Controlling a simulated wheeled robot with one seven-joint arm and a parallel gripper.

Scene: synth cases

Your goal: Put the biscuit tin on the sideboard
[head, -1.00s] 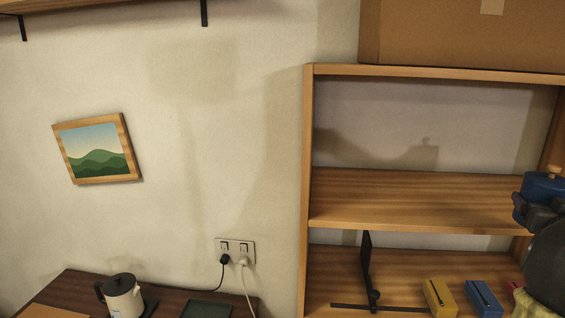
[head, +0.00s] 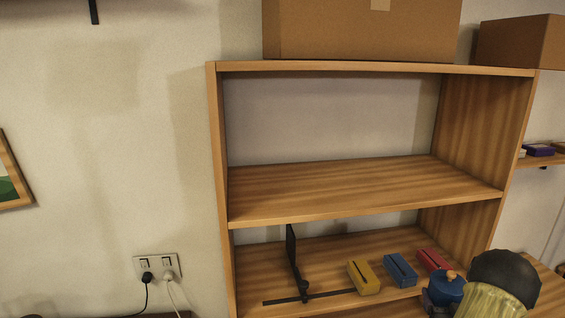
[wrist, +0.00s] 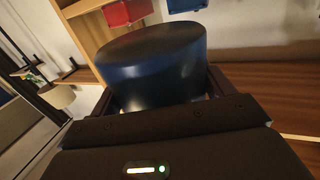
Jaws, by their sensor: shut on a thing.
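A round blue tin (head: 447,287) with a wooden knob on its lid, which I take to be the biscuit tin, shows at the lower right of the head view. My gripper (head: 440,303) is shut on it, with the arm behind hiding part of both. In the wrist view the tin (wrist: 150,65) fills the space between the fingers of my gripper (wrist: 163,90), its plain dark blue end facing the camera. The tin is in front of the shelf unit's lower board. I cannot tell for sure which surface is the sideboard.
A wooden shelf unit (head: 218,190) stands against the wall, its middle shelf (head: 350,185) bare. The lower board holds yellow (head: 363,277), blue (head: 400,269) and red (head: 432,261) slotted boxes and a black stand (head: 293,265). Cardboard boxes (head: 365,30) sit on top.

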